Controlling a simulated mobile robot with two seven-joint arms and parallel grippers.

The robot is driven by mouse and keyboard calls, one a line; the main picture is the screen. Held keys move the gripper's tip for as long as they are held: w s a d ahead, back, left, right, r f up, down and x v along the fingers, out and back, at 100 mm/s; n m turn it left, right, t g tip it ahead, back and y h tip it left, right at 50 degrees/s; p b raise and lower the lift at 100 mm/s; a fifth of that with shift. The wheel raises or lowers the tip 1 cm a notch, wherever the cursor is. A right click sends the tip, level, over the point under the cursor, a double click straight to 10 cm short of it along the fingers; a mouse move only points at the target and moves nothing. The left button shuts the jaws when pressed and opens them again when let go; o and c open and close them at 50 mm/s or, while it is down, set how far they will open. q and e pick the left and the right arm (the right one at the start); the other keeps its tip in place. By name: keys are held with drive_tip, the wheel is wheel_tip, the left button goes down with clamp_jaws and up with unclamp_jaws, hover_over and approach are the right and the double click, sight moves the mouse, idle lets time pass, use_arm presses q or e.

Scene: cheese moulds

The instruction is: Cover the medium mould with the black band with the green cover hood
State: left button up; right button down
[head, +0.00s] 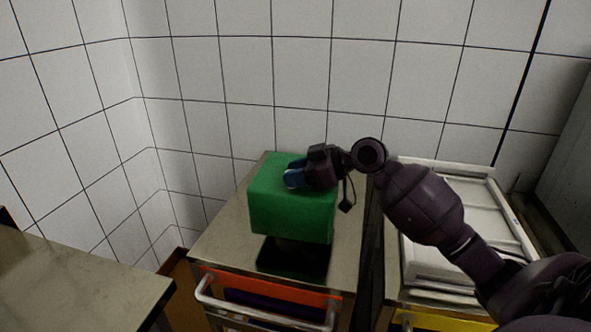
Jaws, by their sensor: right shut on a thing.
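The green cover hood (288,213) is a box shape over the steel counter in the middle of the head view. A dark shape (292,260) shows below the hood's lower edge, on the counter. Its upper part is hidden by the hood. I cannot tell whether it is the medium mould, its stand or partly shadow, and no black band can be made out. My left gripper is not in view.
The counter (220,237) has an orange-fronted drawer with a metal handle (262,316). A white tray (455,200) lies on the unit to the right, under my right arm. Another worktop (70,285) is at the left. Tiled walls close off the back.

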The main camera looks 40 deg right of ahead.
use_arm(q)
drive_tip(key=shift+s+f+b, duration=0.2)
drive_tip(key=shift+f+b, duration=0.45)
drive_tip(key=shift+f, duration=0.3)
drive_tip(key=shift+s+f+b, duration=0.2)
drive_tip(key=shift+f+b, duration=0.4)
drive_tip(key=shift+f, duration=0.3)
use_arm(e)
drive_tip(key=shift+f, duration=2.75)
drive_tip(key=c, duration=0.7)
unclamp_jaws()
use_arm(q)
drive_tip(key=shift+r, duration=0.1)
use_arm(e)
drive_tip(key=v, duration=1)
drive_tip(key=shift+s+d+r, duration=0.2)
drive_tip(key=shift+s+r, duration=0.05)
drive_tip(key=shift+s, duration=0.05)
